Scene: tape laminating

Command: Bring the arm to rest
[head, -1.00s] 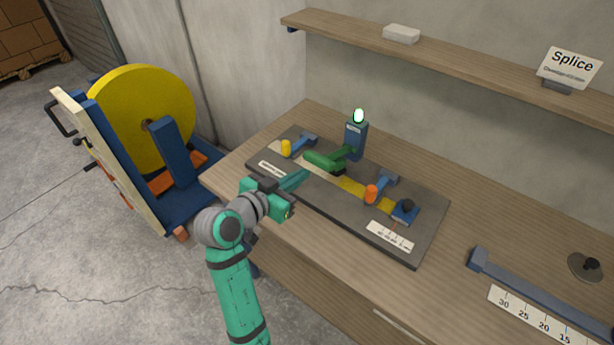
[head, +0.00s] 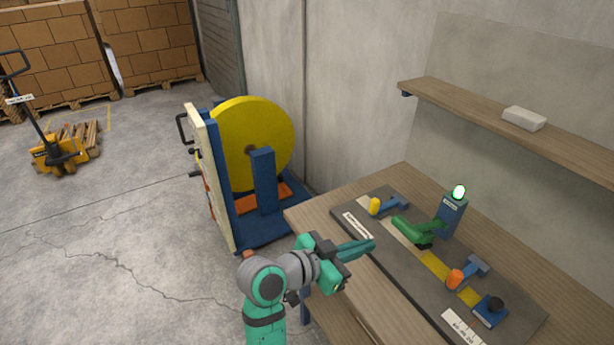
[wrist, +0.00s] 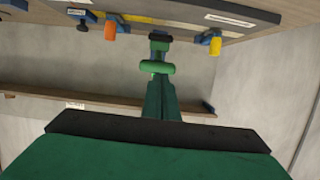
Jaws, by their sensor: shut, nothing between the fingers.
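My gripper (head: 357,248) is shut and empty, with its teal fingers pointing right over the left part of the dark fixture board (head: 395,272). In the wrist view, my closed fingers (wrist: 161,88) point toward the green lever (wrist: 157,67) on the fixture. The same green lever (head: 412,231) stands in the middle of the board in the head view, with a gap between it and my fingertips. A yellow-knobbed clamp (head: 375,205) and an orange-knobbed clamp (head: 455,279) flank it. A blue post (head: 450,217) with a lit lamp (head: 459,191) stands behind the lever.
The wooden bench (head: 330,207) holds the board. A blue stand with a large yellow reel (head: 250,140) is on the floor left of the bench. A shelf (head: 465,112) runs along the wall. A pallet jack (head: 62,150) and stacked boxes (head: 150,45) are far left; open floor lies between.

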